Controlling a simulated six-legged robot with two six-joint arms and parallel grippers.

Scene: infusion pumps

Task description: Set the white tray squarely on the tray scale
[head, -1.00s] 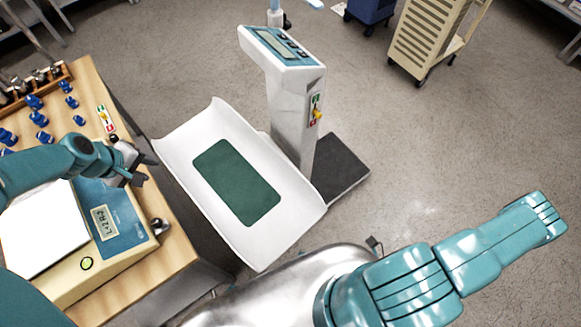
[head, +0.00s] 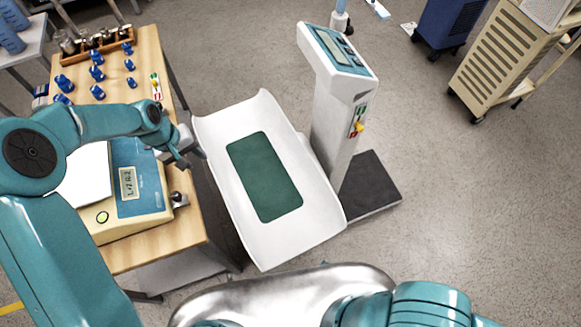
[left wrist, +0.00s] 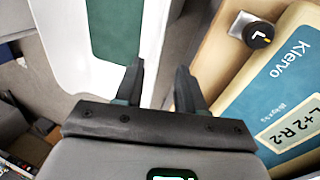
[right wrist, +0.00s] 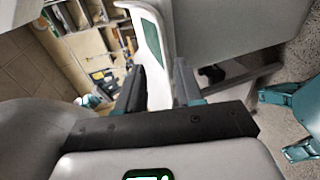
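A flat white tray (head: 88,182) lies on a cream and blue bench scale (head: 148,200), whose display shows L and R figures; my left arm partly hides both. A large curved white cradle (head: 318,222) with a green pad (head: 265,175) stands right of the bench by a scale column. My left gripper (head: 185,155) is open and empty, above the gap between bench scale and cradle. The left wrist view shows its parted fingers (left wrist: 158,88), with the scale at right. My right gripper (right wrist: 158,88) is open and empty in the right wrist view; the head view does not show it.
The white scale column (head: 335,110) rises from a dark floor platform (head: 370,185). Blue bottles (head: 97,73) and a wooden rack stand on the bench (head: 148,55). A black knob (left wrist: 258,35) sits beside the bench scale. A cream cart (head: 500,60) stands far right on open floor.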

